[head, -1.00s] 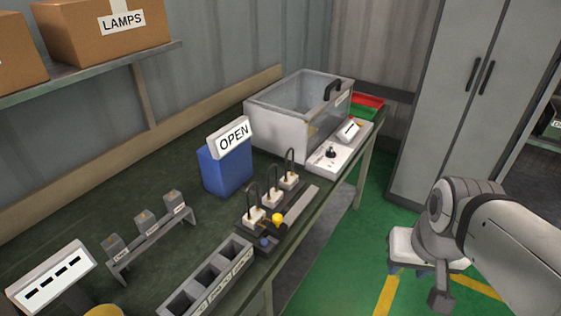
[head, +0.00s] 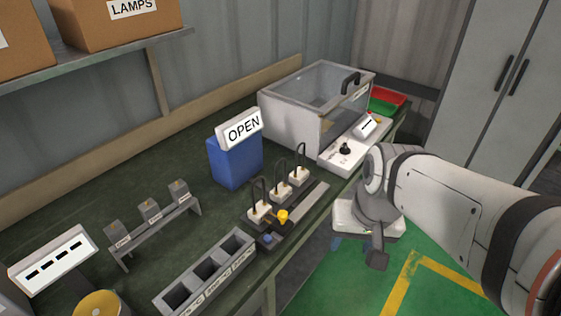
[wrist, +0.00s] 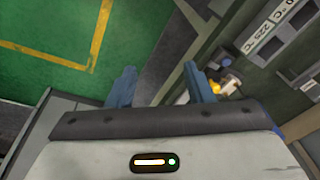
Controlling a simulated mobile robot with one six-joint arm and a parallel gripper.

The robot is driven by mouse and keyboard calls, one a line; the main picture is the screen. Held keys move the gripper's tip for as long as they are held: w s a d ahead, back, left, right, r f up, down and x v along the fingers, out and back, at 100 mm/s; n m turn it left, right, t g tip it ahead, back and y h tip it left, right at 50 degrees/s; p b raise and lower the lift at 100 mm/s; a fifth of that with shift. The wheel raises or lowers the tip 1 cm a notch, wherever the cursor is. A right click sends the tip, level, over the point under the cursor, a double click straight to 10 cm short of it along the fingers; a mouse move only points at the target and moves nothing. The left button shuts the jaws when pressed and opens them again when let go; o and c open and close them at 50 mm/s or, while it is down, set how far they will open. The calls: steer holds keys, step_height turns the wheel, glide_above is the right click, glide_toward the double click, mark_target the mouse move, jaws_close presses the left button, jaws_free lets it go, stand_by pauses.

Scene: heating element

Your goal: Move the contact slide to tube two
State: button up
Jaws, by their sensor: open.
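A yellow knob (head: 283,215), seemingly the contact slide's handle, stands on a dark block at the near end of a grey rail (head: 311,200) along the bench's front edge. Behind the rail stand several white-based pieces with black loops, likely the tubes: a near one (head: 259,211), a middle one (head: 279,191) and a far one (head: 299,175). The knob is beside the near one. I cannot read tube numbers. My gripper (head: 350,240) is open and empty, right of the rail beyond the bench edge. In the wrist view its fingers (wrist: 163,88) are apart; the yellow knob (wrist: 230,86) lies right of them.
A blue knob (head: 267,238) sits near the rail's near end. A grey slotted holder (head: 243,262) stands in front. A blue box (head: 233,163) with an OPEN sign (head: 243,130) and a clear-lidded case (head: 313,105) stand behind. The green floor (head: 345,290) beside the bench is clear.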

steer(key=w+a+f+m+g+y+b, duration=0.1)
steer(key=a+f+m+g+y+b, duration=0.1)
steer(key=a+f+m+g+y, duration=0.35)
steer(key=m+t+y+b, duration=0.5)
steer(key=m+t+y, duration=0.5)
steer(key=m, duration=0.5)
glide_toward(276, 222)
step_height(276, 222, up, 3)
steer(key=w+a+g+y, duration=0.1)
steer(key=w+a+g, duration=0.1)
steer(key=shift+n+t, duration=0.25)
steer(key=x, duration=0.7)
steer(key=shift+a, duration=0.25)
jaws_close()
